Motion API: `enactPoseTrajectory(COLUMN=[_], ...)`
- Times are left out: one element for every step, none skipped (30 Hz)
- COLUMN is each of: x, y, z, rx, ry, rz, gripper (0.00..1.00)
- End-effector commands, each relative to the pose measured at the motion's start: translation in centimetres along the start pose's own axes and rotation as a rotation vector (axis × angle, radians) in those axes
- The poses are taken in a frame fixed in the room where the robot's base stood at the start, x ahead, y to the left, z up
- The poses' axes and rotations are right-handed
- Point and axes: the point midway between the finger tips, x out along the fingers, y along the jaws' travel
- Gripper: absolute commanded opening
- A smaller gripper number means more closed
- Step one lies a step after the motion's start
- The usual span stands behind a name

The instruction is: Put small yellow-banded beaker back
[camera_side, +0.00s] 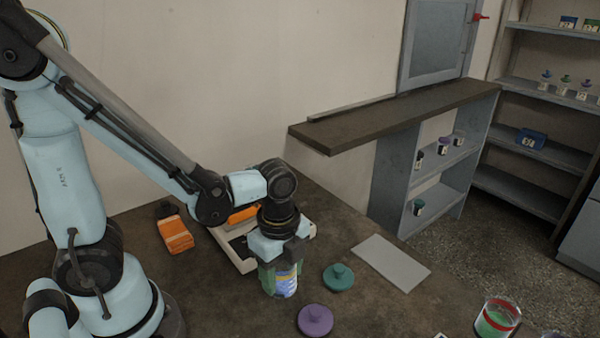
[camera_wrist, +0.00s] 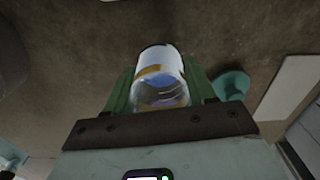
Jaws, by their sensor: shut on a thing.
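The small yellow-banded beaker (camera_side: 286,283) is clear, with a yellow band and a white label, and something blue shows in it. My gripper (camera_side: 280,278) is shut on it, pointing down at the table, with a green finger on each side. In the wrist view the beaker (camera_wrist: 160,82) lies between the green fingers of my gripper (camera_wrist: 161,92). I cannot tell whether the beaker's base touches the table or hangs just above it.
A teal lid (camera_side: 338,278) and a purple lid (camera_side: 315,320) lie close by. A red-banded beaker (camera_side: 497,318) stands at the front right. A flat grey plate (camera_side: 391,262) lies at right. An orange-and-white device (camera_side: 228,246) and an orange box (camera_side: 175,236) are behind. Shelves (camera_side: 545,150) stand far right.

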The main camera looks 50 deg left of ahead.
Motion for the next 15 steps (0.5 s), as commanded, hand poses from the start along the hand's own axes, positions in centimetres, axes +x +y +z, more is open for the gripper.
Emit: enactPoseTrajectory(x=[0.32,0.46,0.58,0.65,0.69,0.72,0.73,0.72,0.71,0.71,0.71,0.71,0.73,0.78,0.88], y=[-0.02,-0.01,0.01,0.02,0.02,0.03,0.04,0.04,0.04,0.04,0.04,0.04,0.04,0.04,0.03], z=[-0.01,-0.01,-0.01,0.00,0.00,0.00,0.00,0.00,0.00,0.00,0.00,0.00,0.00,0.00,0.00], rx=[0.000,0.000,0.000,0.000,0.000,0.000,0.000,0.000,0.000,0.000,0.000,0.000,0.000,0.000,0.000], ry=[0.000,-0.001,-0.001,-0.001,-0.001,-0.001,-0.001,-0.001,-0.001,-0.001,-0.001,-0.001,-0.001,-0.001,-0.001], rz=[0.000,0.000,0.000,-0.001,-0.001,-0.001,-0.001,0.000,0.000,0.000,0.000,0.000,0.000,0.000,0.000], gripper=[0.21,0.21,0.21,0.21,0.21,0.21,0.21,0.21,0.21,0.21,0.21,0.21,0.21,0.21,0.21])
